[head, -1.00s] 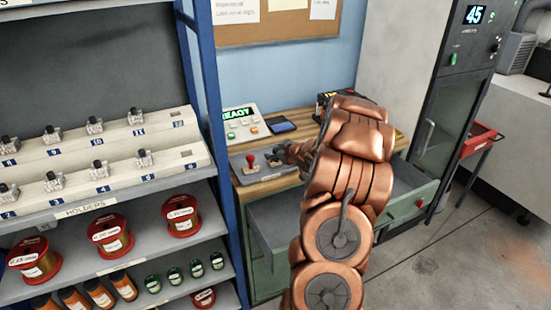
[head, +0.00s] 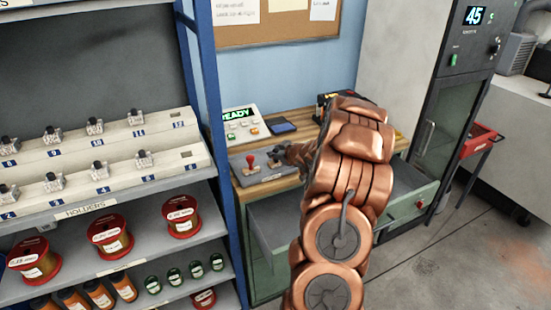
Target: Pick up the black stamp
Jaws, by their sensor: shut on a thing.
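A grey stamp plate (head: 262,176) lies on the wooden bench top in the head view. A red-handled stamp (head: 251,162) stands upright on its left part. My gripper (head: 276,156) is at the right part of the plate, just right of the red stamp and apart from it. It is shut on a small dark thing, which appears to be the black stamp (head: 272,163). The fingers and my copper arm hide most of it. I cannot tell whether its base still touches the plate.
A control box reading READY (head: 240,124) and a dark blue pad (head: 282,126) sit behind the plate. An open green drawer (head: 405,205) is below the bench. A blue-framed shelf (head: 222,160) with holders and spools stands close on the left.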

